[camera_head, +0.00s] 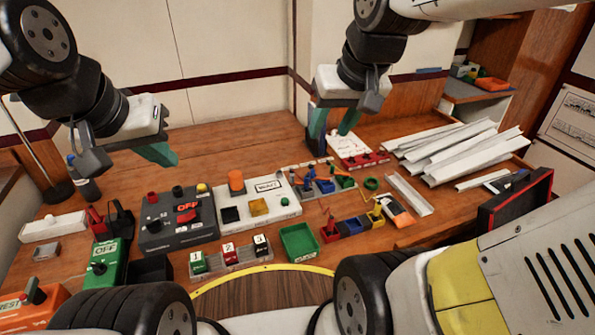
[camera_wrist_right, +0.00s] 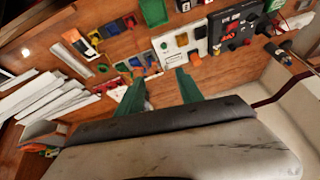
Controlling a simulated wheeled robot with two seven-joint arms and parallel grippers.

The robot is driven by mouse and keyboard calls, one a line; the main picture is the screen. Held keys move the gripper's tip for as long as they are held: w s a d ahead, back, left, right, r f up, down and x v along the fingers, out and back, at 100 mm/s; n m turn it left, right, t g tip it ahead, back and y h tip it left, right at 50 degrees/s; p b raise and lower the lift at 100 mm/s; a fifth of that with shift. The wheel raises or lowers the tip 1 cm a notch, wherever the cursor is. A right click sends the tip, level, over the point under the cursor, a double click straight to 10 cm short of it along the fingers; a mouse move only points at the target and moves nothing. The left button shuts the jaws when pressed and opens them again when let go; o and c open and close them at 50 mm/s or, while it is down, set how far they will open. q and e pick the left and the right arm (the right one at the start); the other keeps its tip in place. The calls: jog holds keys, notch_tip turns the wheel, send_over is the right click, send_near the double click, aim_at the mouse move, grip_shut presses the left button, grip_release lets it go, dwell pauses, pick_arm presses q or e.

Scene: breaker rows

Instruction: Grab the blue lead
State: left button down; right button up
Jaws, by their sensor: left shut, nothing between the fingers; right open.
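My left gripper (camera_head: 160,152) is shut and empty above the table at the left.
A white tray (camera_head: 285,212) and a dark switch box (camera_head: 170,235) stand left of the strip. In front are a green tray (camera_head: 300,242) and red, blue and yellow bins (camera_head: 352,227). White channels (camera_head: 450,150) lie piled at the right.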

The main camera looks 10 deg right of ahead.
jog(key=w+f+g+h, duration=0.15)
jog(key=w+f, duration=0.25)
jog(key=w, duration=0.6)
jog(key=n+g, duration=0.1)
jog(key=g, duration=0.3)
send_over(307, 175)
notch_tip(307, 175, down, 22)
jog(key=shift+w+a+r, duration=0.1)
jog(key=shift+a+r, duration=0.05)
jog(key=shift+r, duration=0.1)
notch_tip(307, 175, down, 8)
grip_shut()
